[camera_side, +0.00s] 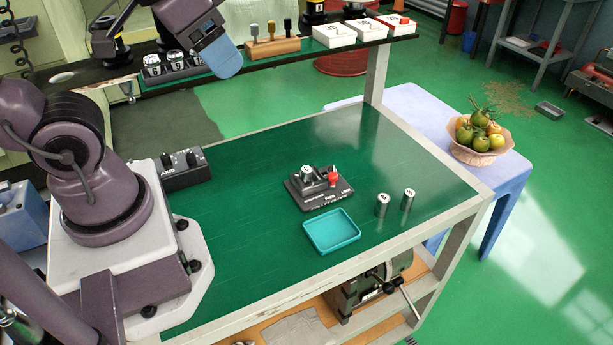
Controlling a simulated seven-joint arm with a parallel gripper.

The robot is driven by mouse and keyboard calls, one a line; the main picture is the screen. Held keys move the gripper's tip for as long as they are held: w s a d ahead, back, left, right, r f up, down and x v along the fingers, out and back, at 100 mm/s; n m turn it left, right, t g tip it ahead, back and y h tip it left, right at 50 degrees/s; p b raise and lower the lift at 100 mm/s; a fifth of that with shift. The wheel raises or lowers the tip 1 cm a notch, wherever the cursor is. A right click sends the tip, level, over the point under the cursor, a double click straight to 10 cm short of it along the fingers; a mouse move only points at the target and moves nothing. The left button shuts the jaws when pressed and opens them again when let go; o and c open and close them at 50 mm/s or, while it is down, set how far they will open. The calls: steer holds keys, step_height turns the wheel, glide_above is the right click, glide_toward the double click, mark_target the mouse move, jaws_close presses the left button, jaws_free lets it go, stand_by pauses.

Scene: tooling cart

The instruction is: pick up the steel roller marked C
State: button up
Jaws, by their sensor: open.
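Two steel rollers stand upright on the green cart top at the right, the nearer roller (382,206) and the farther roller (407,201), a small gap apart. A third light, round-topped piece (306,174), seemingly a roller, sits in a dark fixture (320,194) with a red knob. Marks on their tops are too small to read, so I cannot tell which is C. My gripper (224,68), with a blue end, is high at the upper left, well away from the rollers. It is open, though the fingers are not clearly separate, and nothing shows in it.
An empty teal tray (331,231) lies in front of the fixture, left of the standing rollers. A black control box (184,170) is at the left. A raised back shelf (270,68) holds white boxes and a rack.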

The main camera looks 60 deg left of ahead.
step_height(320, 180, down, 9)
steer(key=w+a+m+g+y, duration=0.2)
steer(key=a+m+g+y, duration=0.1)
steer(key=g+y, duration=0.25)
steer(key=m+t+y, duration=0.5)
steer(key=m+y, duration=0.6)
steer(key=m, duration=0.2)
glide_above(303, 173)
steer(key=s, duration=0.7)
step_height(303, 173, down, 13)
steer(key=f+m+t+h, duration=0.2)
steer(key=m+t, duration=0.1)
steer(key=m, duration=0.1)
steer(key=w+d+f+m+t+h, duration=0.1)
steer(key=f+m+t+h, duration=0.1)
steer(key=f+m+t, duration=0.1)
steer(key=w+d+f+m+t+h, duration=0.1)
steer(key=f+m+t+h, duration=0.1)
steer(key=f+m+t, duration=0.1)
steer(key=shift+w+d+m+t+h, duration=0.15)
steer(key=shift+m+t, duration=0.2)
steer(key=shift+m, duration=0.35)
steer(key=shift+s+d+m+t+h, duration=0.1)
steer(key=shift+m+t, duration=0.2)
steer(key=shift+m, duration=0.4)
steer(key=shift+f+m+t+h, duration=0.3)
steer(key=shift+f+m+h, duration=0.35)
steer(key=shift+m+h, duration=0.15)
steer(key=shift+x, duration=2.55)
jaws_close()
